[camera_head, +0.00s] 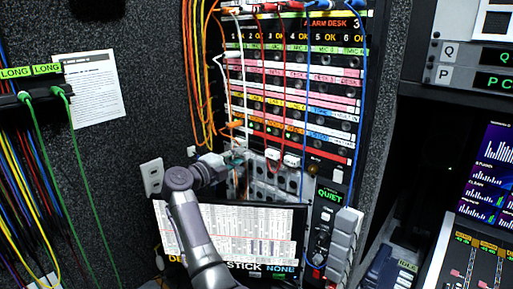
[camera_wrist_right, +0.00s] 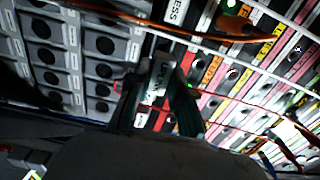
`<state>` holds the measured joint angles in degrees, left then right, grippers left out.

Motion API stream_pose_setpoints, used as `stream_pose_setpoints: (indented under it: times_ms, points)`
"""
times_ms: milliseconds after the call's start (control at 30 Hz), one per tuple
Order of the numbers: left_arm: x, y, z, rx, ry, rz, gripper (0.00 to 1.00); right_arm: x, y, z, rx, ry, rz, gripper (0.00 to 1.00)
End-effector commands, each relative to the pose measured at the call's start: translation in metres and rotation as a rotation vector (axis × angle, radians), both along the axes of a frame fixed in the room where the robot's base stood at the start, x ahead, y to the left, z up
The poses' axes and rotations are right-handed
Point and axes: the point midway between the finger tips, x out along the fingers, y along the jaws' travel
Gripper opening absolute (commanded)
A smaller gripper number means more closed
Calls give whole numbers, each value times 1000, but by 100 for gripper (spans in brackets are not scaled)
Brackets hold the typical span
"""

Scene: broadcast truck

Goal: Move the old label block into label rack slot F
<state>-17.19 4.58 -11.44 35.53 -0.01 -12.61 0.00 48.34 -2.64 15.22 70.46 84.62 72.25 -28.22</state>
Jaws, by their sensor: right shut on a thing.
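My right gripper (camera_head: 234,158) is at the front of the tall equipment rack, near the lower end of its coloured label rows. In the right wrist view, my right gripper (camera_wrist_right: 158,100) is shut on a small block with a pale lettered label (camera_wrist_right: 157,78), which I take to be the old label block; its text is not fully legible. A grey panel with rows of round holes (camera_wrist_right: 70,60) fills the left of that view, beside the gripper; it also shows in the head view (camera_head: 270,182). I cannot make out slot F or its letter. My left gripper is not in view.
Orange, white, red and blue cables hang across the rack front (camera_head: 290,90), close to my right gripper. A monitor with a printed sheet (camera_head: 255,228) stands below. A QUIET panel (camera_head: 325,215) is at its right. Green cables (camera_head: 75,150) hang at the left.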

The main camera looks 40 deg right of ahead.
Motion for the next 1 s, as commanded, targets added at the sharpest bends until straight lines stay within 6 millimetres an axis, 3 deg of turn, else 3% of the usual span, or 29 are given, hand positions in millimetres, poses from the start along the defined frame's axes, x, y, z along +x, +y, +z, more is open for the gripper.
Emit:
stream_pose_setpoints:
  times_ms: [567, 1000]
  points:
    - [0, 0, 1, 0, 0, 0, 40, 0, 6, 0, 0, -1, 0, 0]
    - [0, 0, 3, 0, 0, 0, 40, -2, 30, 0, 1, -1, 1, 0]
